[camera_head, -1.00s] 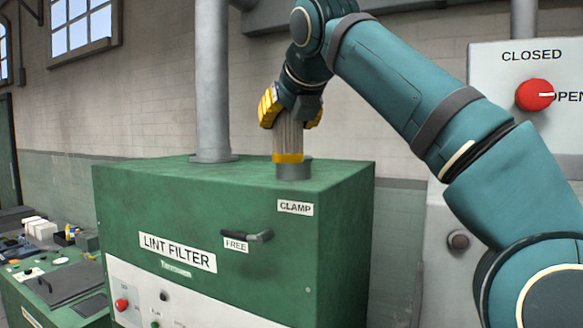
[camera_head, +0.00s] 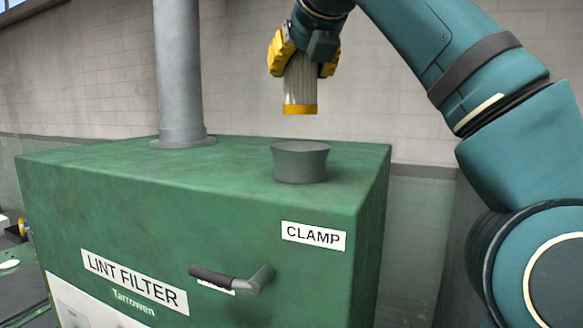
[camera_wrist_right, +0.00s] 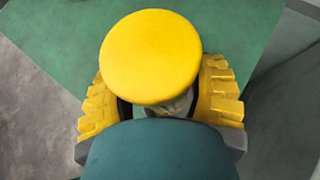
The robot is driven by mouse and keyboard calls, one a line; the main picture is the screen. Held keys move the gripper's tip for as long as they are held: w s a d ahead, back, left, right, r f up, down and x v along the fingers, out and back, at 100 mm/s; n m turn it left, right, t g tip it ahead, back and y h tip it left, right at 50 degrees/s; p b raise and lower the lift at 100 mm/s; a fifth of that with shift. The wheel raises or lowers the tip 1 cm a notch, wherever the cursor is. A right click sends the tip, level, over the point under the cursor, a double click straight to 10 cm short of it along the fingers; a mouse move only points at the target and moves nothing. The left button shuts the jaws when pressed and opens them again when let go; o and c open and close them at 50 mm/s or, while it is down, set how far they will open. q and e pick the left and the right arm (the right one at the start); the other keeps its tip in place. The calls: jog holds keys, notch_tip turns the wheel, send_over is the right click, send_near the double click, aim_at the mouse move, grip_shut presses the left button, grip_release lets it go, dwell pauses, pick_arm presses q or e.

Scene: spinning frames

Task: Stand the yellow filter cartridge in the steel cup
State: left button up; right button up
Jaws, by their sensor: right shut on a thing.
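The yellow filter cartridge (camera_head: 300,84) has a pale pleated body and a yellow band at its lower end. It hangs upright above the steel cup (camera_head: 300,163), with a clear gap between them. The grey cup stands on top of the green lint filter box. My right gripper (camera_head: 303,68) is shut on the upper part of the cartridge. In the right wrist view, the cartridge's round yellow end cap (camera_wrist_right: 150,57) shows between the two yellow fingers of the right gripper (camera_wrist_right: 160,105). The inside of the cup is hidden. My left gripper is not in view.
The green lint filter box (camera_head: 190,240) has a dark handle (camera_head: 232,279) on its front, below and left of the CLAMP label (camera_head: 314,236). A grey vertical pipe (camera_head: 180,75) rises from its top, left of the cup. The top between pipe and cup is clear.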

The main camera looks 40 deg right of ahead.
aim_at(306, 83)
jog(key=shift+w+d, duration=0.1)
jog(key=shift+w, duration=0.05)
jog(key=shift+f, duration=0.2)
jog(key=f, duration=0.3)
jog(key=shift+s+f, duration=0.3)
jog(key=shift+f, duration=0.05)
jog(key=shift+w+f, duration=0.1)
jog(key=shift+f, duration=0.25)
jog(key=shift+f+b, duration=1)
jog(key=shift+f, duration=1.5)
jog(key=shift+f, duration=0.1)
jog(key=o, duration=1.3)
jog(key=shift+f, duration=0.1)
